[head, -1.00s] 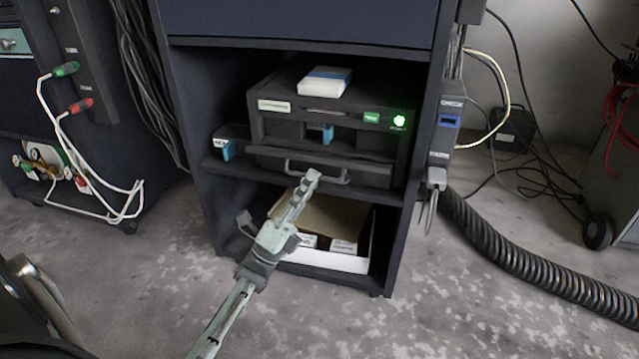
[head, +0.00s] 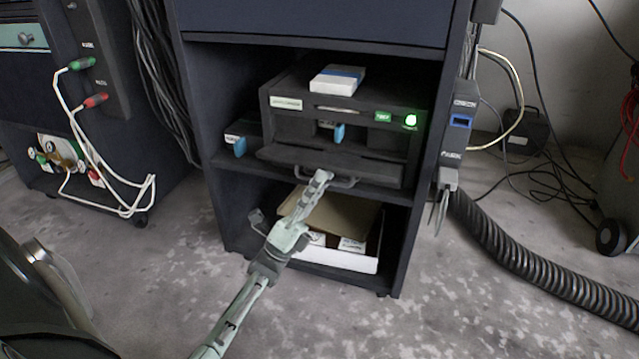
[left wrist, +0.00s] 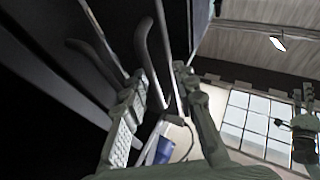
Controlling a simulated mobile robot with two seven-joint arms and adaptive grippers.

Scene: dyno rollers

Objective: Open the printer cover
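The printer (head: 345,113) is a dark box on the middle shelf of the cabinet, with a green lit button at its right. Its front cover (head: 380,172) is a dark panel below an opening where a blue part shows. The cover carries a curved bar handle (head: 343,182), also seen in the left wrist view (left wrist: 146,50). My left gripper (head: 322,178) is at the handle. In the left wrist view its fingers (left wrist: 160,72) are apart, one on each side of the bar. What seems to be my right gripper (left wrist: 303,95) shows small at the right edge; its finger opening is unclear.
A white and blue box (head: 338,79) lies on the printer. An open carton (head: 345,257) stands on the bottom shelf. A ribbed hose (head: 530,255) runs along the floor at right. White cables (head: 105,180) hang at left.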

